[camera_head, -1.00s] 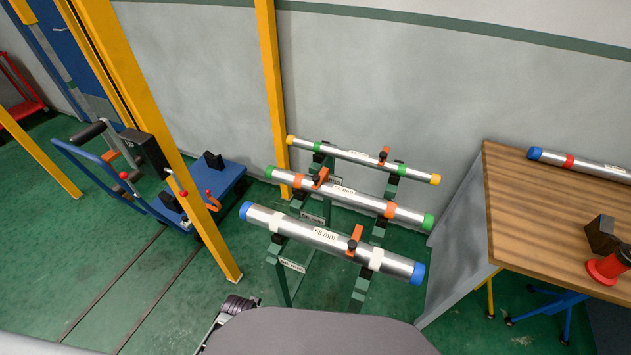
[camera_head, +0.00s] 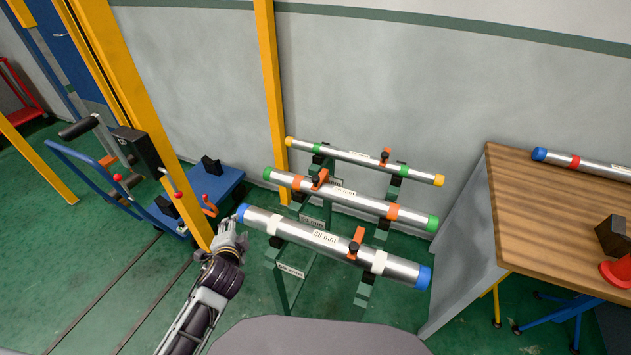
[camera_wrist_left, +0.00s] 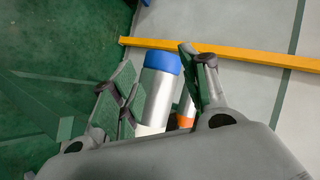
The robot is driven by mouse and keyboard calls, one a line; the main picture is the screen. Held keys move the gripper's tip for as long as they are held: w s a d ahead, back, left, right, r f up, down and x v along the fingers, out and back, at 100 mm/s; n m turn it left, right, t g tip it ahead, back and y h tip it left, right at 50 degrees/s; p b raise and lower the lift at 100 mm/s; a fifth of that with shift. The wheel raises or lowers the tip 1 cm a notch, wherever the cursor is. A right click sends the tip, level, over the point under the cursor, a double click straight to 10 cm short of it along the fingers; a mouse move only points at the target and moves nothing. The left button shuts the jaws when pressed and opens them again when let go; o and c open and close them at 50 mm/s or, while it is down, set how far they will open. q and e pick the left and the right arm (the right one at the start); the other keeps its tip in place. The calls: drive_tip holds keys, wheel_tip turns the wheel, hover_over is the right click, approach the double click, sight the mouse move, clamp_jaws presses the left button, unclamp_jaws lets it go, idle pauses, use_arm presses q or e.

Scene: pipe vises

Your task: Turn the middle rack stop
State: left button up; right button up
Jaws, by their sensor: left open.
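The middle rack holds a silver pipe (camera_head: 345,193) with green caps and orange bands. Its orange rack stop (camera_head: 320,179), with a dark knob, stands near the pipe's left end. My left gripper (camera_head: 238,228) is at the blue-capped left end of the front pipe (camera_head: 300,233), left of and nearer than the middle stop. In the left wrist view, my left gripper (camera_wrist_left: 158,78) is open, and the blue cap (camera_wrist_left: 162,62) shows between its fingers; I cannot tell whether they touch it. An orange part (camera_wrist_left: 185,121) shows behind that pipe, partly hidden. My right gripper is out of view.
The front pipe has its own orange stop (camera_head: 356,245), and the rear pipe (camera_head: 350,157) has another (camera_head: 385,157). A yellow post (camera_head: 271,90) stands behind the racks. A blue cart (camera_head: 215,185) is at left, a wooden-topped bench (camera_head: 540,215) at right.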

use_arm(q)
drive_tip(key=w+d+r+m+t+h, duration=0.5)
drive_tip(key=r+m, duration=0.4)
drive_tip(key=m, duration=0.4)
drive_tip(key=d+m+h, duration=0.2)
drive_tip(key=d+m, duration=0.1)
drive_tip(key=m, duration=0.2)
drive_tip(key=d+f+m+h, duration=0.1)
drive_tip(key=d+m+h, duration=0.2)
drive_tip(key=m, duration=0.2)
drive_tip(key=w+d+m+h, duration=0.1)
drive_tip(key=d+m+h, duration=0.1)
drive_tip(key=m, duration=0.4)
drive_tip(key=shift+d+f+g+h, duration=0.4)
drive_tip(key=shift+d, duration=0.1)
drive_tip(key=shift+s+d+f+m+g+h, duration=0.15)
drive_tip(key=shift+d+f+m+g+h, duration=0.25)
drive_tip(key=shift+m, duration=0.6)
drive_tip(key=shift+w+d, duration=0.1)
drive_tip(key=shift+w, duration=0.1)
